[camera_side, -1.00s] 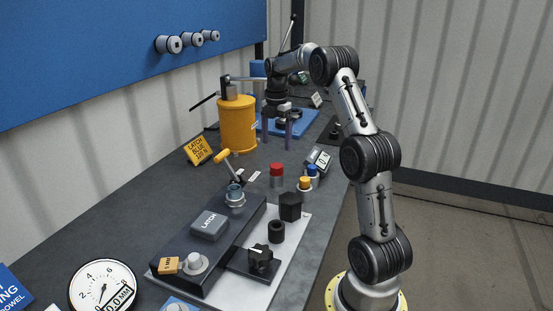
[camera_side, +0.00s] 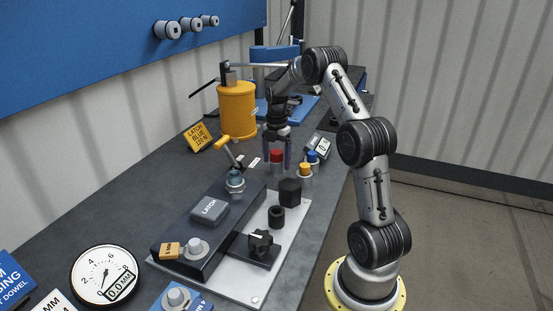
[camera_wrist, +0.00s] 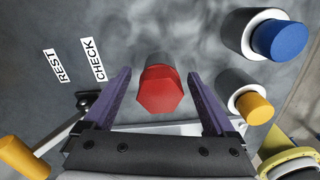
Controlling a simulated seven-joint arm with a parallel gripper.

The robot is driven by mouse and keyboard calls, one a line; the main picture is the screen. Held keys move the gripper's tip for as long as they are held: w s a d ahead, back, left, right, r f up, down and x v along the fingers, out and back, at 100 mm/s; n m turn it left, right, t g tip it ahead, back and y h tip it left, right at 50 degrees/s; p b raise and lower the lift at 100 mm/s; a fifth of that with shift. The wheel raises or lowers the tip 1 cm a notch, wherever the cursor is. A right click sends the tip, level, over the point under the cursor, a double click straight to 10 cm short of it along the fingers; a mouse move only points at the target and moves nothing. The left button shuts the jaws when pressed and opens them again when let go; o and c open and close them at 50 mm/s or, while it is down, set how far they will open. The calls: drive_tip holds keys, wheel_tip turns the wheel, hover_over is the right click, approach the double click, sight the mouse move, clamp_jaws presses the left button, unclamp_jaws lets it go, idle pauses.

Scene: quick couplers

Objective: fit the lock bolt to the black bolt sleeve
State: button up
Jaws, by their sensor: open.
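A bolt with a red hex head (camera_wrist: 160,90) stands upright on the bench, and it also shows in the side view (camera_side: 277,156). A blue-headed bolt (camera_wrist: 280,39) and a yellow-headed bolt (camera_wrist: 254,107) stand right of it; no label in view tells which is the lock bolt. My gripper (camera_wrist: 158,73) points down, open and empty, its purple fingers on either side of the red head, with gaps on both sides. In the side view my gripper (camera_side: 277,165) is at the red bolt. The black sleeve (camera_side: 277,217) stands upright on the light plate, its open top visible.
A black hex block (camera_side: 290,191) and a black knobbed fixture (camera_side: 261,245) are near the sleeve. The dark latch box (camera_side: 180,257) lies left of it. A yellow-handled lever (camera_side: 224,143) rises left of my gripper. A yellow cylinder (camera_side: 237,112) stands behind.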

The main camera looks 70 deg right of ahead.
drive_tip(key=shift+c, duration=0.2)
clamp_jaws()
idle(0.6)
